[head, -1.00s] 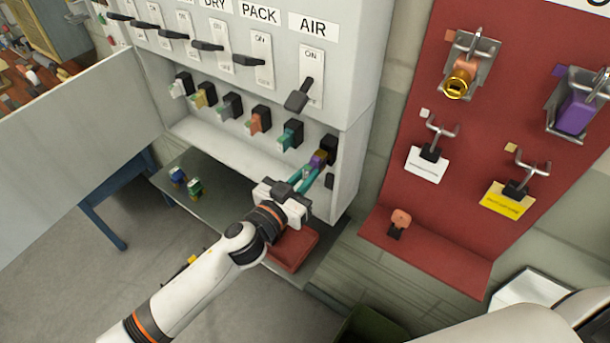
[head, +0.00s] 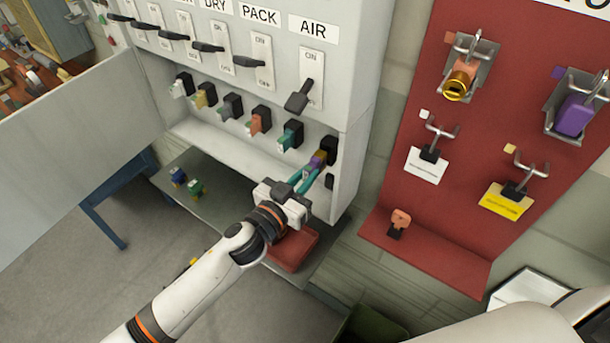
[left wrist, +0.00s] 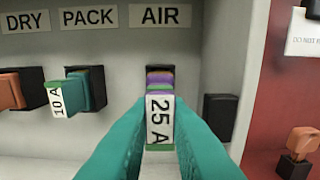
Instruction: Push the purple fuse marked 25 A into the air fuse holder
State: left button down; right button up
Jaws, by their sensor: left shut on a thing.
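The purple fuse marked 25 A (left wrist: 160,120) is between the teal fingers of my left gripper (left wrist: 158,140), its white label facing the wrist camera. The gripper is shut on it. In the left wrist view its far end is at the black air fuse holder (left wrist: 159,70), under the AIR label; I cannot tell how deep it sits. In the head view the fuse (head: 316,161) shows as a small purple piece at my left gripper's fingertips (head: 308,178), against the holder (head: 328,148). My right gripper is not in view.
The teal 10 A fuse (left wrist: 80,90) sits in the PACK holder to the left. A black block (left wrist: 220,115) is on the wall to the right. Below the cabinet, a shelf (head: 225,215) holds blue and green fuses. The red lockout board (head: 400,170) stands at the right.

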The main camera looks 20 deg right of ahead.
aim_at(315, 167)
pick_arm(q)
jog(key=shift+b+x, duration=0.6)
jog(key=shift+x, duration=1.35)
jog(key=c, duration=1.3)
grip_release()
jog(key=b+v, duration=0.3)
jog(key=v, duration=0.9)
jog(key=shift+a, duration=0.1)
